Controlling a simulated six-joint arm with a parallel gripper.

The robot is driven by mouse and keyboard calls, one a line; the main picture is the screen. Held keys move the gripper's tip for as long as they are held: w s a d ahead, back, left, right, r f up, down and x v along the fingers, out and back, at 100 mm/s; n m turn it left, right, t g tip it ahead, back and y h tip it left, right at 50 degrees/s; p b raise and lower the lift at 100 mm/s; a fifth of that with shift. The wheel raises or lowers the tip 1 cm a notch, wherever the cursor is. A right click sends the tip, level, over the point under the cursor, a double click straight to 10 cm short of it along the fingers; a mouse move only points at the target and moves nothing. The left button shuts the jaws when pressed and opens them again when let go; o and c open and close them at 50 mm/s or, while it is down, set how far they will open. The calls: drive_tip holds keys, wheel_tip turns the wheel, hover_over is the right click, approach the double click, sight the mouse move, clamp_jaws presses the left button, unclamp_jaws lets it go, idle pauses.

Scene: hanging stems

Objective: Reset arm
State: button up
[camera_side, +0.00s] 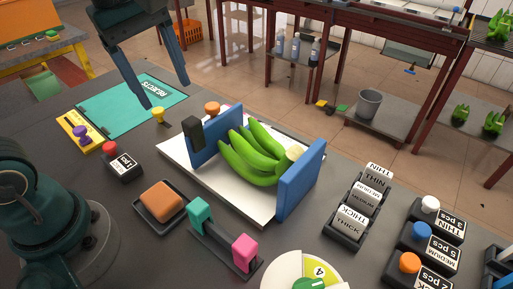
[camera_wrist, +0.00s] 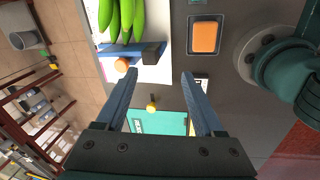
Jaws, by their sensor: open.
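My gripper (camera_side: 166,100) is open and empty. It hangs above the left part of the dark table, over the teal mat marked REJECTS (camera_side: 112,119). In the wrist view, my gripper's two blue-grey fingers (camera_wrist: 160,88) stand wide apart with nothing between them. A bunch of green bananas (camera_side: 254,152) lies on a white board (camera_side: 181,160) between two upright blue plates (camera_side: 301,179), to the right of my gripper. The bananas also show at the top of the wrist view (camera_wrist: 122,18).
An orange block sits in a dark tray (camera_side: 144,211). A yellow knob (camera_side: 158,115) stands by the teal mat. A slider with teal and pink blocks (camera_side: 226,240), several labelled blocks (camera_side: 359,207) and several knobbed blocks (camera_side: 426,246) stand on the table's front and right.

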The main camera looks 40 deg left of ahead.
drive_tip(key=s+f+m+t, duration=0.3)
drive_tip(key=s+m, duration=0.3)
drive_tip(key=m, duration=1)
drive_tip(key=shift+s+d+f+t, duration=0.2)
drive_tip(key=shift+s+f+t, duration=0.15)
drive_tip(key=shift+f, duration=0.55)
